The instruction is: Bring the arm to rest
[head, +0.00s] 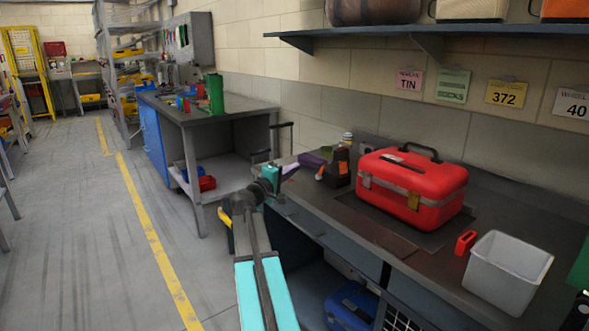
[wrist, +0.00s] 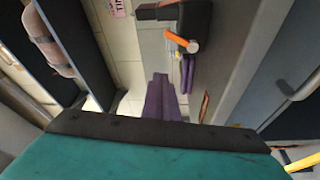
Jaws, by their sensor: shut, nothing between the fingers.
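My arm reaches forward from the bottom middle of the head view, with teal and dark links. My gripper (head: 283,171) is at its far end, small and partly hidden by the wrist, near the left end of the workbench (head: 345,219). It is shut and holds nothing.
A red toolbox (head: 425,201), a grey bin (head: 503,267) and a dark tool with orange parts (head: 336,170) stand on the workbench. A shelf (head: 430,37) hangs above. Another bench (head: 235,107) stands behind. The floor at left (head: 85,240) is clear.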

